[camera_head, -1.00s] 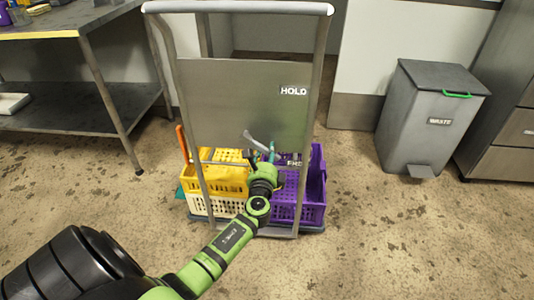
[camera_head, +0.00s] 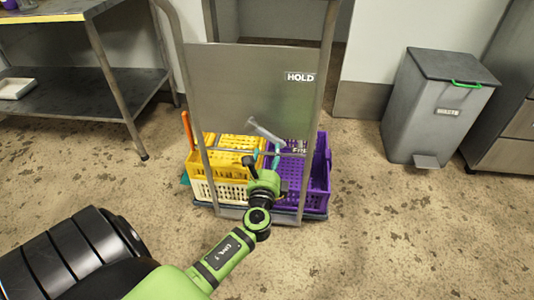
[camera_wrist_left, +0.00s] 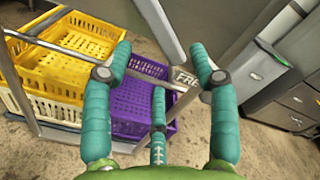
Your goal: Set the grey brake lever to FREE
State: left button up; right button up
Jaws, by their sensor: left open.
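The grey brake lever (camera_head: 265,130) sits low on the trolley, slanting from its upper left end down to the crossbar near the partly hidden FREE label (camera_head: 299,151). The HOLD label (camera_head: 300,77) is higher on the trolley's grey panel (camera_head: 245,105). My left gripper (camera_head: 264,164) is just below the lever, open and empty. In the left wrist view its green fingers (camera_wrist_left: 161,62) are spread; the lever (camera_wrist_left: 161,30) runs down from the top edge between their tips, towards the FREE label (camera_wrist_left: 185,77). I cannot tell whether they touch. My right gripper is out of view.
The trolley carries yellow crates (camera_head: 228,150) and a purple crate (camera_head: 315,185) behind its frame. A steel table (camera_head: 80,95) stands at the left, a grey waste bin (camera_head: 433,110) at the right. The floor at the front right is clear.

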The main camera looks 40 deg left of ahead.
pick_arm(q)
jog(key=shift+v, duration=2.35)
